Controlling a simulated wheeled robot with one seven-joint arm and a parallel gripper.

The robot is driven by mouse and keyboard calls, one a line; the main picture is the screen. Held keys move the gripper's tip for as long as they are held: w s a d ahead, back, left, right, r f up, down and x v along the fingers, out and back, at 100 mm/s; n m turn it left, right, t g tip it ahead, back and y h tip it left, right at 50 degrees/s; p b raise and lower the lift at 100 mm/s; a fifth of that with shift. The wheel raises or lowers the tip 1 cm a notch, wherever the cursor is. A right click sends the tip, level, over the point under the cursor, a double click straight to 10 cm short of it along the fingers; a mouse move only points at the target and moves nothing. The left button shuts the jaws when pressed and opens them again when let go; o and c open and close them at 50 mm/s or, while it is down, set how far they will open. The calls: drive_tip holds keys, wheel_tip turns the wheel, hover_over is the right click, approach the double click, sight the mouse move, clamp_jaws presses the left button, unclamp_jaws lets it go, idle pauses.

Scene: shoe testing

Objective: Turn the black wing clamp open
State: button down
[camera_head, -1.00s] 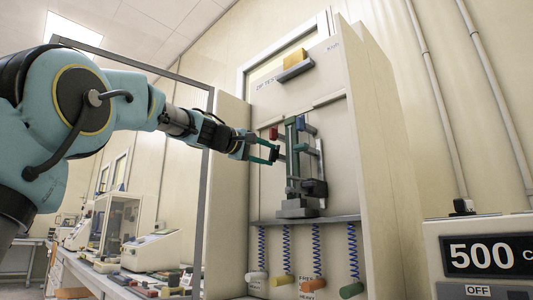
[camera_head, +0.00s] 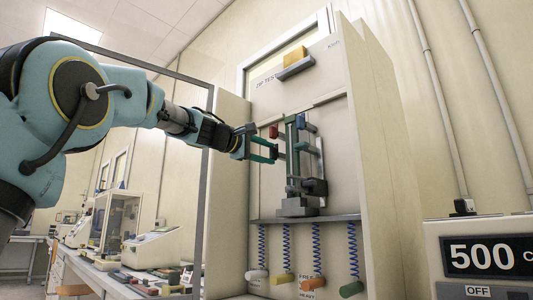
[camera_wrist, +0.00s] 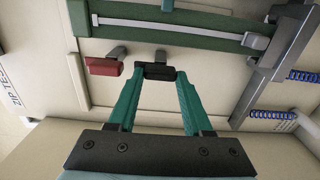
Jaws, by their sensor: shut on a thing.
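The black wing clamp (camera_wrist: 157,72) shows in the wrist view as a short dark bar on a grey stem, just below the green frame. My gripper (camera_wrist: 157,76) has its two green fingers closed on both ends of it. In the head view my gripper (camera_head: 278,152) reaches from the left to the front of the tester. The clamp is too small and too covered by the fingertips to tell clearly there. How far the clamp is turned cannot be told.
A red clamp (camera_wrist: 103,66) sits just left of the black one. A shelf (camera_head: 305,219) with coiled blue cords is below. A dark metal post (camera_head: 208,190) stands nearer, beside my arm.

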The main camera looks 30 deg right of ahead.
drive_tip(key=shift+c, duration=1.6)
unclamp_jaws()
drive_tip(key=b+v, duration=0.3)
drive_tip(key=v, duration=0.7)
drive_tip(key=shift+a, duration=0.4)
